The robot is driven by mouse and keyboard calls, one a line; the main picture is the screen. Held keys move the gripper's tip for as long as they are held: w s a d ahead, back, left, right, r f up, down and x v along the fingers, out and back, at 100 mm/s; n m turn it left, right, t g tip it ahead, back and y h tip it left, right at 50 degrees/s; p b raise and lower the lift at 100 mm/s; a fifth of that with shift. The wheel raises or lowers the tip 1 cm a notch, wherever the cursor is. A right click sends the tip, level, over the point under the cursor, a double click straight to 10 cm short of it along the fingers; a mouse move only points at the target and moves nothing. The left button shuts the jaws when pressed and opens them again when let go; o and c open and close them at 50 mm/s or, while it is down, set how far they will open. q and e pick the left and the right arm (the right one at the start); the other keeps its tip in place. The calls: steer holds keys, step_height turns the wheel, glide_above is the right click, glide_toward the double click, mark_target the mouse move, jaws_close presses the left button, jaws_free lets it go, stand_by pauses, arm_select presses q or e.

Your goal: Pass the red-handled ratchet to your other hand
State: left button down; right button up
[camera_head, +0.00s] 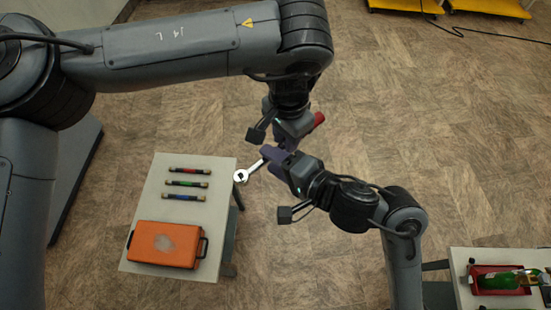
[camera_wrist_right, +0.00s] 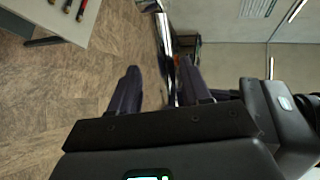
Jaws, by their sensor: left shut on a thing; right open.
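The ratchet shows its chrome head (camera_head: 241,176) at the lower left and its red handle (camera_head: 319,119) at the upper right in the head view. My left gripper (camera_head: 285,143) is shut on the ratchet between these ends and holds it in the air; its fingers are partly hidden. My right gripper (camera_head: 268,154) is open beside the left one, at the chrome shaft. In the right wrist view, the chrome shaft (camera_wrist_right: 166,45) runs between the open fingers of my right gripper (camera_wrist_right: 158,68), closer to the right-hand finger. Contact there cannot be told.
A pale table (camera_head: 146,205) below left bears an orange case (camera_head: 165,244) and several dark bars with coloured bands (camera_head: 187,184). Another table (camera_head: 463,258) at lower right bears a red tray (camera_head: 476,280) with a green bottle (camera_head: 505,281). Open floor lies right of the grippers.

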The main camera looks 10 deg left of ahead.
steer(key=shift+c, duration=0.3)
steer(key=c, duration=0.7)
arm_select(q)
steer(key=shift+r, duration=0.1)
arm_select(e)
steer(key=shift+f, duration=0.15)
jaws_close()
arm_select(q)
steer(key=c, duration=1)
jaws_free()
steer(key=shift+o, duration=1.1)
arm_select(e)
steer(key=shift+r, duration=0.2)
